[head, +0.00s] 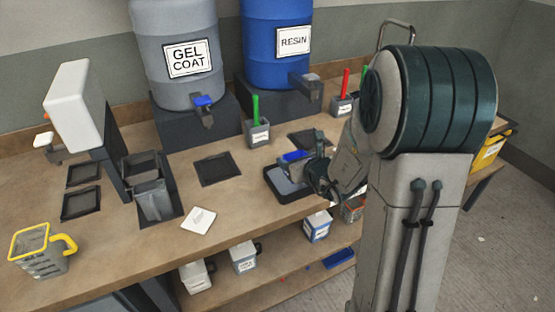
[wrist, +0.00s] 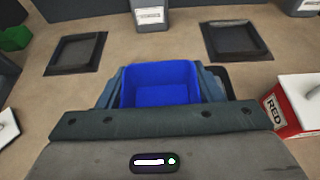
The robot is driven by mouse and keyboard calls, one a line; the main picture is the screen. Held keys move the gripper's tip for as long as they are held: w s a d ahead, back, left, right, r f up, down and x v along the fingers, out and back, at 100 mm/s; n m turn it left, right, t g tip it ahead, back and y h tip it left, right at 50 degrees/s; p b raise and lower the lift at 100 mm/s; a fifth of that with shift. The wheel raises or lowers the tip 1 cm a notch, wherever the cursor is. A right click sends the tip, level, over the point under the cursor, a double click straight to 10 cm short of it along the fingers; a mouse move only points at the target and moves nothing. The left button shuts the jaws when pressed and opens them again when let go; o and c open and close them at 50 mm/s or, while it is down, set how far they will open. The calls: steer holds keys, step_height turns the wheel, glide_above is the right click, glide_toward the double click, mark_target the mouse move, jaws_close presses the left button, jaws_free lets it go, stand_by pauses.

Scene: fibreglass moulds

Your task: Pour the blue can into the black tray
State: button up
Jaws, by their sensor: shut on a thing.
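My gripper (head: 305,168) is shut on the blue can (head: 293,156), a square, open-topped box. In the wrist view the can (wrist: 160,82) sits between the fingers, its blue inside showing; I cannot tell its contents. It is at or just above a black round-cornered tray (head: 272,186) with a grey inside. This tray is mostly hidden in the wrist view. Whether the can touches it is unclear. Flat black square trays also lie on the bench, one at the middle (head: 217,169) and one behind my gripper (head: 306,139).
A grey gel coat drum (head: 170,35) and a blue resin drum (head: 268,65) stand behind. Dark bins (head: 153,203), a white card (head: 198,219) and a yellow-handled jug (head: 42,252) are left. A red box (wrist: 285,110) is close right in the wrist view.

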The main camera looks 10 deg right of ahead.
steer(key=a+b, duration=0.1)
steer(key=b, duration=0.1)
steer(key=f+b, duration=0.1)
steer(key=b, duration=0.1)
steer(key=shift+w+a, duration=0.25)
steer(key=shift+a, duration=0.1)
steer(key=a+b, duration=0.1)
steer(key=b, duration=0.2)
steer(key=shift+a+r+n+b, duration=0.1)
steer(key=shift+n+b, duration=0.2)
steer(key=shift+b, duration=0.1)
steer(key=a+r+b, duration=0.1)
steer(key=b, duration=0.2)
steer(key=shift+b, duration=0.4)
steer(key=shift+s+r+b, duration=0.15)
steer(key=shift+r+b, duration=0.25)
steer(key=shift+r, duration=0.05)
steer(key=shift+m, duration=0.4)
steer(key=shift+f+m+y+p, duration=0.4)
steer(key=shift+m+p, duration=0.2)
steer(key=shift+p, duration=0.35)
steer(key=shift+r+p, duration=0.1)
steer(key=shift+p, duration=0.3)
steer(key=shift+d+m+y+p, duration=0.1)
steer(key=shift+m+y+p, duration=0.4)
steer(key=shift+m+p, duration=0.25)
